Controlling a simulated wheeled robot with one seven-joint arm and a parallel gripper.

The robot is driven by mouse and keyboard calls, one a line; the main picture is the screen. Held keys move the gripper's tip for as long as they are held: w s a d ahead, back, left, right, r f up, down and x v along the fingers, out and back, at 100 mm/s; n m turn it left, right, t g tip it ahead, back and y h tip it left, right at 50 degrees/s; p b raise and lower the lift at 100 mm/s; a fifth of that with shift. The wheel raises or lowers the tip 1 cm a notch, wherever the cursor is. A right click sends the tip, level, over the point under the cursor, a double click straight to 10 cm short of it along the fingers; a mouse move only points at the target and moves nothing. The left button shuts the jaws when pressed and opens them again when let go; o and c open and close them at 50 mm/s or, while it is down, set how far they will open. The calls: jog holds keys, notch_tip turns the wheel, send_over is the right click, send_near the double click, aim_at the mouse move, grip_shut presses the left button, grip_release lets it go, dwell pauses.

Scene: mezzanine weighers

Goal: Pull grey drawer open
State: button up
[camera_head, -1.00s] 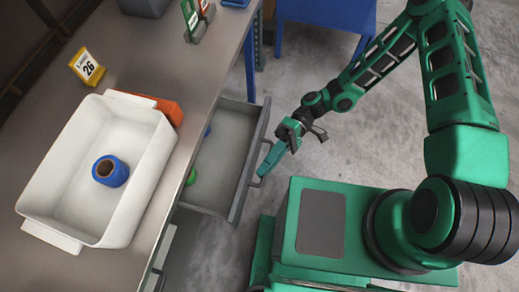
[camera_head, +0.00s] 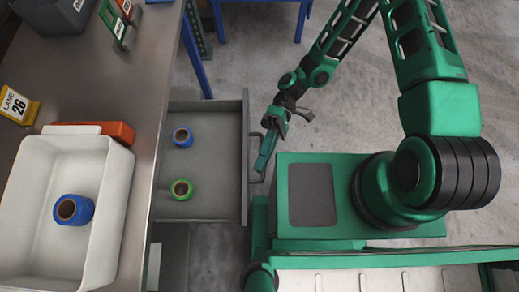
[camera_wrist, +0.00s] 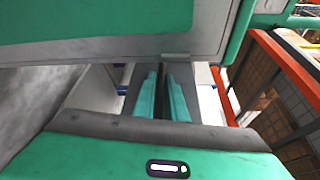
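The grey drawer (camera_head: 215,208) is pulled out from under the counter at the left in the head view. Inside it lie a blue roll (camera_head: 182,137) and a green roll (camera_head: 181,189), apart from each other. Its dark bar handle (camera_head: 257,178) is on the right-hand face.
The counter (camera_head: 140,75) holds a white tray (camera_head: 118,190) with another blue roll (camera_head: 73,209), an orange item (camera_head: 121,132) and a yellow lane 26 sign (camera_head: 18,106). Bare floor (camera_head: 235,60) lies beyond the drawer. A blue-legged table (camera_head: 256,3) stands at the back.

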jog(key=o, duration=0.3)
jog(key=v, duration=1.1)
jog(key=shift+d, duration=0.1)
dwell(0.3)
